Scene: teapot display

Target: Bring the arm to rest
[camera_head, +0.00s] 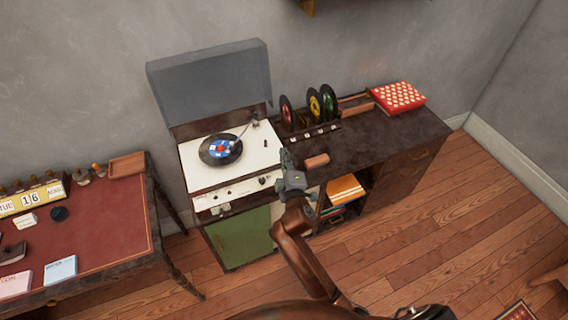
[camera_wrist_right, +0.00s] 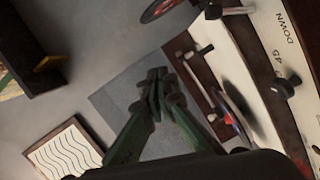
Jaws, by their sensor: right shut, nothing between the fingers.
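My right gripper (camera_head: 287,160) is at the end of my brown arm in the head view, over the front right edge of the record player (camera_head: 262,152). In the wrist view its green fingers (camera_wrist_right: 158,85) meet at the tips, shut with nothing between them. The record player has a white deck, a raised grey lid (camera_head: 212,80) and a black record (camera_head: 221,149) with a blue and red label. The record also shows at the right in the wrist view (camera_wrist_right: 228,118). My left gripper is not in view.
A dark cabinet (camera_head: 405,138) holds a rack of several records (camera_head: 314,105), a red dotted box (camera_head: 398,97) and a small brown block (camera_head: 317,161). A desk with a red top (camera_head: 100,215) stands at the left. The wooden floor (camera_head: 450,235) is open at the right.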

